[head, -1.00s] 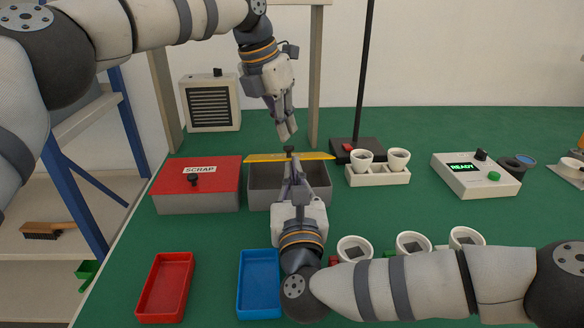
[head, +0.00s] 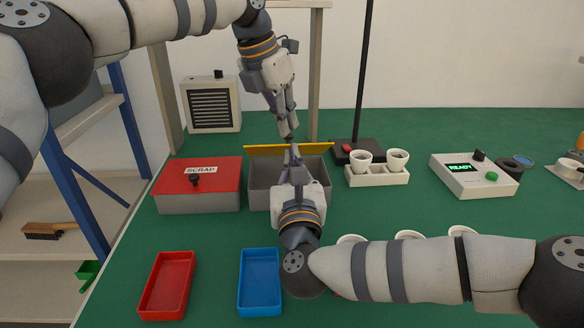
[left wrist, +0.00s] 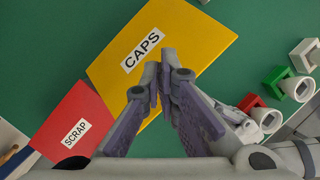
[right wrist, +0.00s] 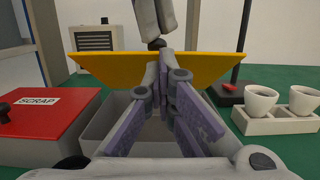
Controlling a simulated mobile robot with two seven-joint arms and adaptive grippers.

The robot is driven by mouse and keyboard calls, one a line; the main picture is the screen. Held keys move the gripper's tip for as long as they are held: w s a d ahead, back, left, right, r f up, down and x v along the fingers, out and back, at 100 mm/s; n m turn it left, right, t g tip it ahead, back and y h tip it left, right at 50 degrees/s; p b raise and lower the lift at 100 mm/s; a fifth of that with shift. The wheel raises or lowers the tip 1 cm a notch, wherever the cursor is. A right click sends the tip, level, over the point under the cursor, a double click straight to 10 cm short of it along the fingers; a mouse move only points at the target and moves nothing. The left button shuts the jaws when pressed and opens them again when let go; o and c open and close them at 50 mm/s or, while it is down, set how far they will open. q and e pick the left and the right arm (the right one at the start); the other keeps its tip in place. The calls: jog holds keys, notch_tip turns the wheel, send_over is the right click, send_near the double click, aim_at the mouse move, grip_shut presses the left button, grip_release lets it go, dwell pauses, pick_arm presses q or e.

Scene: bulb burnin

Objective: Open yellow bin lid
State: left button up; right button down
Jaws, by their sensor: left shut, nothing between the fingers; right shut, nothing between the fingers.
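The yellow lid (head: 315,148) is tilted up over the grey bin (head: 259,190), with an opening below its near edge. Its top with the CAPS label shows in the left wrist view (left wrist: 195,45), its underside in the right wrist view (right wrist: 205,68). My right gripper (head: 292,150) is shut and empty, its fingertips at the lid's near side over the bin's opening; I cannot tell whether they touch the lid. My left gripper (head: 287,134) is shut and empty, pointing down just above the lid near its dark knob (right wrist: 158,43).
A red-lidded SCRAP bin (head: 197,172) stands directly left of the grey bin. A white holder with cups (head: 378,178) and a black stand base (head: 362,152) are to the right. Red (head: 166,286) and blue (head: 260,282) trays lie in front. My right forearm partly hides several cups.

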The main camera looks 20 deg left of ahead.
pick_arm(q)
jog(key=o, duration=0.5)
jog(key=shift+s+d+f, duration=0.15)
jog(key=shift+s+f, duration=0.05)
jog(key=shift+f, duration=0.8)
jog(key=shift+c, duration=0.2)
jog(key=shift+o, duration=0.4)
jog(key=shift+w+f, duration=0.1)
jog(key=shift+w, duration=0.1)
pick_arm(e)
jog(key=shift+w+f, duration=0.1)
jog(key=shift+w, duration=0.2)
pick_arm(q)
jog(key=shift+w+a+r, duration=0.15)
jog(key=shift+a+r, duration=0.05)
jog(key=shift+a, duration=0.1)
pick_arm(e)
jog(key=shift+a+f, duration=0.1)
pick_arm(q)
jog(key=shift+r, duration=0.1)
